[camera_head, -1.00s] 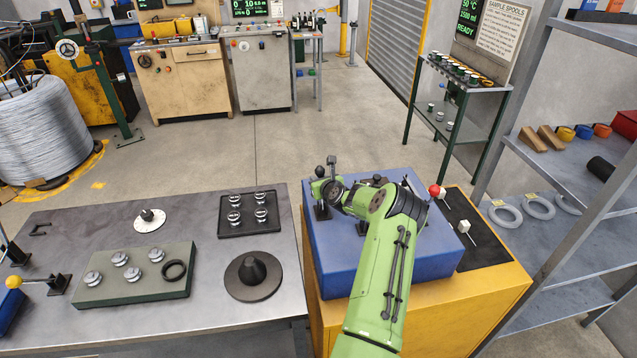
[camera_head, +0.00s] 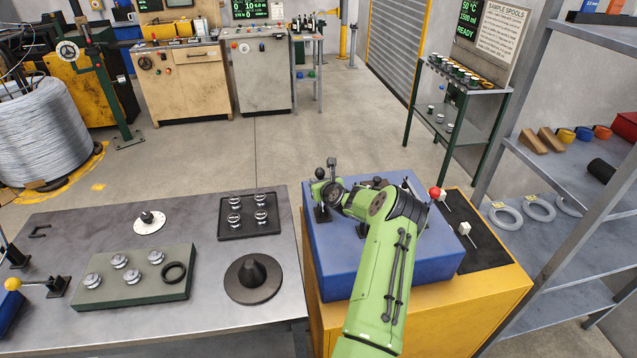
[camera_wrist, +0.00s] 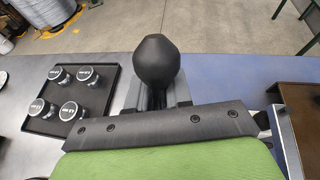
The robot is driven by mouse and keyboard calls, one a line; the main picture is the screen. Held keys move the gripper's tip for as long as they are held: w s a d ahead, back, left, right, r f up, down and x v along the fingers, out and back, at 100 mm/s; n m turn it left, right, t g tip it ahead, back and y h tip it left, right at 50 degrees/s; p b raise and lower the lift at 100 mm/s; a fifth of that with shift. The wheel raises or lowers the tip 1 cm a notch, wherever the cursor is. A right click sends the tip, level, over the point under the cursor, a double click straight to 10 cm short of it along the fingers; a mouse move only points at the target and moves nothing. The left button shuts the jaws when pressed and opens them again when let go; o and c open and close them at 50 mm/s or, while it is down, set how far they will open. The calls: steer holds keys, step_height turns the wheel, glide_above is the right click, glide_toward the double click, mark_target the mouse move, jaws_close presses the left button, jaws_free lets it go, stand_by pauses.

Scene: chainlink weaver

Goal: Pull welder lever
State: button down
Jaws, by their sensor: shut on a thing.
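The welder is a blue box (camera_head: 342,262) on a yellow cabinet (camera_head: 497,292). A black ball knob (camera_head: 320,173) stands up at its far left edge, at the end of my green arm. In the wrist view this knob (camera_wrist: 157,62) rises large and upright just beyond my gripper's dark plate. My gripper (camera_head: 328,192) is at the far left of the blue box, shut on the lever below the knob. Its fingertips and the exact contact are mostly hidden. A red ball handle (camera_head: 435,192) and a white-topped handle (camera_head: 465,228) stand right of the box.
A grey table (camera_head: 60,225) on the left holds a black tray of several spools (camera_head: 249,215), a dark cone on a disc (camera_head: 253,278) and a green block (camera_head: 135,290). A grey shelf rack (camera_head: 590,215) stands at the right. The floor beyond the welder is clear.

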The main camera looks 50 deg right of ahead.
steer(key=shift+s+a+f, duration=0.15)
steer(key=shift+s+f, duration=0.1)
steer(key=shift+f, duration=0.55)
steer(key=c, duration=1.1)
jaws_free()
steer(key=shift+w, duration=0.1)
steer(key=shift+o, duration=0.8)
steer(key=shift+r, duration=0.3)
steer(key=v, duration=1.5)
steer(key=shift+s+r+b, duration=0.2)
steer(key=shift+r+b, duration=0.15)
